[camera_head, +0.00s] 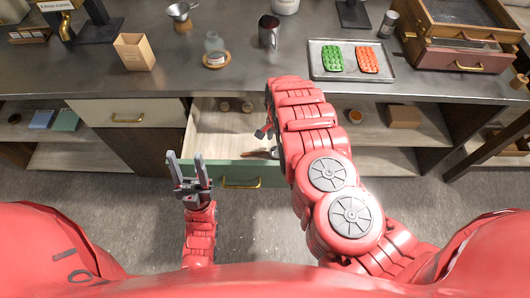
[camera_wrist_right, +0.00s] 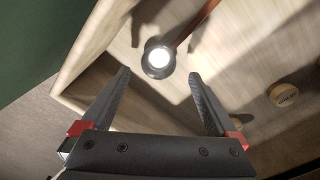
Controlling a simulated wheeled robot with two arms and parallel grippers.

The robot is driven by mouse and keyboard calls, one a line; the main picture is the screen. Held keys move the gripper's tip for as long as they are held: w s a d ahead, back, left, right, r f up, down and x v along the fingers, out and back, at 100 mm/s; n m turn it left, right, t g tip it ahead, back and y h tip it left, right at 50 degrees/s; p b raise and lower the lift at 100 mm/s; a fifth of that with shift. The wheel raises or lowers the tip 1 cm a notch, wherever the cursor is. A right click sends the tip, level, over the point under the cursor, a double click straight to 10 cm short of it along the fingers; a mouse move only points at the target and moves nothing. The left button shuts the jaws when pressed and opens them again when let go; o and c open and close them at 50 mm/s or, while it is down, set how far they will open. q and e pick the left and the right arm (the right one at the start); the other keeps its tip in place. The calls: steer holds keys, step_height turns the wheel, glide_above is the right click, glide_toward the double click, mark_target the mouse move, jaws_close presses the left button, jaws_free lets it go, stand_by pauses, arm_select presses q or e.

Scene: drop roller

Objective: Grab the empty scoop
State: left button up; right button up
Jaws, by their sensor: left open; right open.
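A scoop with a small round metal bowl (camera_wrist_right: 158,60) and a brown handle (camera_wrist_right: 185,22) lies in the open drawer, in the right wrist view. The bowl looks bright inside with nothing visible in it. My right gripper (camera_wrist_right: 160,80) is open, its two fingertips on either side of and just short of the bowl, apart from it. In the head view my right arm reaches over the green-fronted drawer (camera_head: 215,168) and hides much of its right part. My left gripper (camera_head: 188,168) is open and empty, in front of the drawer's left end.
Small round pieces (camera_head: 224,106) lie at the drawer's back; one shows in the wrist view (camera_wrist_right: 283,95). The drawer's wooden wall (camera_wrist_right: 92,50) is close to my right gripper's left finger. The counter (camera_head: 180,75) above holds a glass bottle (camera_head: 214,46), metal mug (camera_head: 268,32) and tray (camera_head: 350,72).

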mark_target(278, 154)
steer(key=shift+d+f, duration=0.15)
steer(key=shift+f, duration=0.25)
step_height(278, 154, down, 2)
steer(key=shift+d+f+p, duration=0.1)
steer(key=shift+f+p, duration=0.05)
steer(key=shift+p, duration=0.35)
steer(key=shift+f+b, duration=0.4)
steer(key=shift+f, duration=0.4)
steer(key=shift+s+f, duration=0.1)
steer(key=shift+f, duration=0.2)
steer(key=c, duration=1.3)
steer(key=shift+c, duration=0.2)
steer(key=shift+r, duration=0.15)
